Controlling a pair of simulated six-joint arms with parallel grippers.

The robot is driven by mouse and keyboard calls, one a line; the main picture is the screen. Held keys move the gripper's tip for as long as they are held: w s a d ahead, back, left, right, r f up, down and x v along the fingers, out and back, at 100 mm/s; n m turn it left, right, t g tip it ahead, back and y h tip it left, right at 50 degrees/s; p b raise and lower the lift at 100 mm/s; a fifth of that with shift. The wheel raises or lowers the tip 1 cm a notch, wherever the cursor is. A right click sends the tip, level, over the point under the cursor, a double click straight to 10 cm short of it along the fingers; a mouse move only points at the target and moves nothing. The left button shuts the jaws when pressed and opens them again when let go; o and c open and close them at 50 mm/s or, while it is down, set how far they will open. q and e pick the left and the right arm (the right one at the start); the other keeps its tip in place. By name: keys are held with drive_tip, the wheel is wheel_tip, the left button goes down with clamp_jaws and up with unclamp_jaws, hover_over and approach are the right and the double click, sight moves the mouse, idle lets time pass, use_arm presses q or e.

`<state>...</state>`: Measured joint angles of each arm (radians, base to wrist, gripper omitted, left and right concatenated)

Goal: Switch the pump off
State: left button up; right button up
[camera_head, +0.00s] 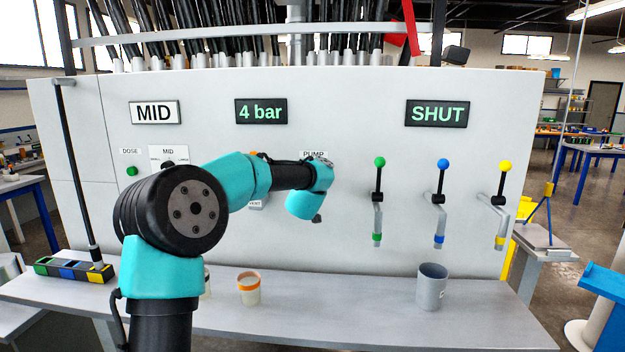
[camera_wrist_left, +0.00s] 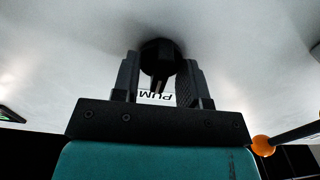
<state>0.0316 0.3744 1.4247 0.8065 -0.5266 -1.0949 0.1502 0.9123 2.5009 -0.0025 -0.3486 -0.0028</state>
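The PUMP label (camera_head: 313,154) is on the grey panel, partly covered by my left arm. In the left wrist view the label (camera_wrist_left: 157,96) shows upside down behind a round black pump knob (camera_wrist_left: 158,55) with a pale mark. My left gripper (camera_wrist_left: 160,70) has one finger on each side of this knob, and both fingers seem to touch it. In the head view my wrist hides the fingers and the knob. My right gripper is in neither view.
Valve levers with green (camera_head: 379,161), blue (camera_head: 442,163) and yellow (camera_head: 505,166) balls stand to the right. Displays read MID (camera_head: 154,112), 4 bar (camera_head: 261,111) and SHUT (camera_head: 437,113). An orange-banded cup (camera_head: 249,289) and a grey mug (camera_head: 431,288) stand on the ledge (camera_head: 350,310).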

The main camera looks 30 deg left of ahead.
use_arm(q)
drive_tip(key=shift+s, duration=0.1)
drive_tip(key=v, duration=1.7)
drive_tip(key=shift+s+d, duration=0.1)
drive_tip(key=shift+d, duration=0.05)
drive_tip(key=d+f+m+g+h, duration=0.3)
drive_tip(key=d+f+m+h, duration=0.15)
drive_tip(key=d+f, duration=0.6)
drive_tip(key=d+f+m+g+h, duration=0.25)
drive_tip(key=d+f+h, duration=0.45)
drive_tip(key=f, duration=0.6)
drive_tip(key=s+d+f+m+g, duration=0.2)
drive_tip(key=s+d+f+g, duration=0.3)
drive_tip(key=f, duration=0.4)
drive_tip(key=s+a+f+n+g, duration=0.2)
drive_tip(key=s+a+f, duration=0.1)
drive_tip(key=s+f, duration=0.6)
drive_tip(key=s+a+f+n+g, duration=0.3)
drive_tip(key=s+f, duration=0.6)
drive_tip(key=f, duration=0.9)
drive_tip(key=shift+s+a+f+n, duration=0.2)
drive_tip(key=shift+s+a+n, duration=0.05)
drive_tip(key=shift+n, duration=0.05)
